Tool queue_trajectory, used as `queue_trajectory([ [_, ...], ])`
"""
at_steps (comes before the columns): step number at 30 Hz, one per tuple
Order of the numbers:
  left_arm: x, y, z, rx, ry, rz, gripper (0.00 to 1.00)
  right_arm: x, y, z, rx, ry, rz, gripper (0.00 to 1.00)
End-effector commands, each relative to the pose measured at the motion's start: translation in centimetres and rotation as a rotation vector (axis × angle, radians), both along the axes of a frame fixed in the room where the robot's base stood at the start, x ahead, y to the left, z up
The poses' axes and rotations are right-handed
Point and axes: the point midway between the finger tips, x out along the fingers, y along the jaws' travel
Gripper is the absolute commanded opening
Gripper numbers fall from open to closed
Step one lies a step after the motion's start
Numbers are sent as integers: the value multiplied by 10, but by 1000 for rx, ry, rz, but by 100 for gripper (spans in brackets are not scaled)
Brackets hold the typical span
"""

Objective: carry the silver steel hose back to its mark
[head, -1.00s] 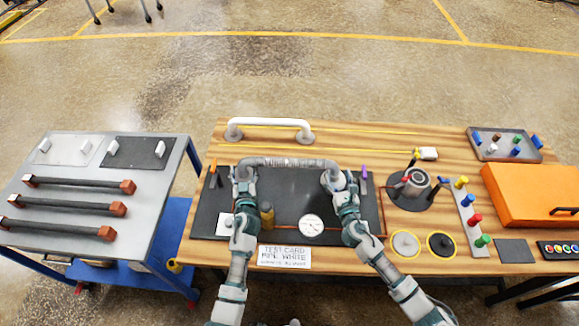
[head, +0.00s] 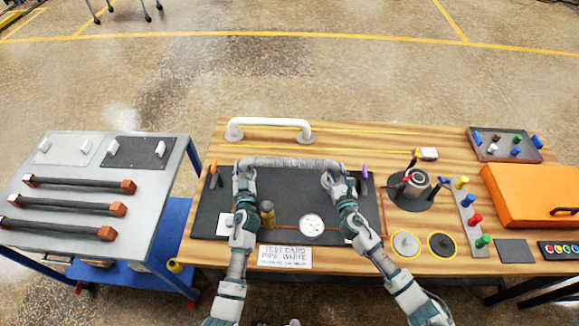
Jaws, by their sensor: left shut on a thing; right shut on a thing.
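The silver steel hose (head: 290,163) is a ribbed grey tube with bent ends, lying across the back of the dark panel (head: 290,194). My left gripper (head: 243,174) is shut on its left end and my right gripper (head: 333,178) is shut on its right end. The fingers hide both ends, and I cannot tell whether the hose touches the panel. Behind it, yellow lines (head: 365,132) run along the wooden table. A white pipe (head: 270,123) with round flanges stands on the table behind the hose.
An orange peg (head: 213,170) and a purple peg (head: 364,172) stand near the panel's ends. A dial (head: 312,225), a brass fitting (head: 267,212) and a card (head: 285,257) lie in front. A pump-like part (head: 414,184) and an orange case (head: 535,195) stand right; a cart (head: 150,190) stands left.

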Motion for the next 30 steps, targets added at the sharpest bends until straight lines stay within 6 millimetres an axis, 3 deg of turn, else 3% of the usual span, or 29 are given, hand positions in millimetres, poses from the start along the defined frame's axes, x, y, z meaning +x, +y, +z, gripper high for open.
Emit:
queue_trajectory([
  [10,0,0,7,2,-6,-1,0,0,0,6,1,-2,-1,0],
  [24,1,0,58,1,-18,-1,0,1,0,56,0,-14,-1,0],
  [30,1,0,63,1,-18,-1,0,1,0,61,0,-15,-1,0],
])
